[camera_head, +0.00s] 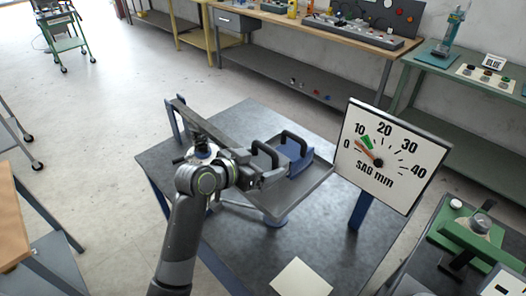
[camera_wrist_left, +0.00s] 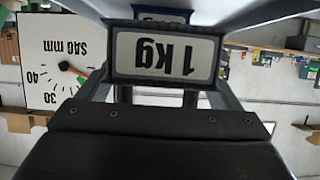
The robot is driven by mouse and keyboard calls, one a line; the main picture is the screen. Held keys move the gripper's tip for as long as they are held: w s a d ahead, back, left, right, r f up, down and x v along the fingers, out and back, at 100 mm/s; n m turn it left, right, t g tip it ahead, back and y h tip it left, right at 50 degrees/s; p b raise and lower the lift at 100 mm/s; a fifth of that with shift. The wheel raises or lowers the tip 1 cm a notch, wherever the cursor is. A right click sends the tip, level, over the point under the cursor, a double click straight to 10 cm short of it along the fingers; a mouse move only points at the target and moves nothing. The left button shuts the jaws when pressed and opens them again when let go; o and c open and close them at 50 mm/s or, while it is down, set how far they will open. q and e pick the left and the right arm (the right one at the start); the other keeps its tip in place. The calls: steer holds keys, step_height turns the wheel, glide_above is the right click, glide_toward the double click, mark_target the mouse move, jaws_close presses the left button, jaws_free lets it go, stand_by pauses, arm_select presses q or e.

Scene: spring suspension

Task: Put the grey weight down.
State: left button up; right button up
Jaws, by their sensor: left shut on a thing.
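My left gripper (camera_head: 252,178) is shut on the grey weight (camera_head: 266,158), a dark block with an arched handle. In the left wrist view the grey weight (camera_wrist_left: 165,55) shows a white "1 kg" label, upside down, between my fingers. The blue weight (camera_head: 297,161), also with a dark handle, stands close behind it on the flat grey pan (camera_head: 305,188). A blue edge shows above the grey weight in the wrist view. I cannot tell whether the grey weight touches the pan. My right gripper is not in view.
The sag dial (camera_head: 392,150) stands right of the pan, its red needle between 0 and 10, near a green mark. A pale card (camera_head: 301,279) lies on the dark table (camera_head: 240,246). A green device (camera_head: 470,232) stands at right.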

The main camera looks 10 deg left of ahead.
arm_select(q)
steer(key=shift+f+p, duration=0.3)
steer(key=shift+f, duration=1.65)
steer(key=shift+f, duration=0.2)
steer(key=o, duration=1.6)
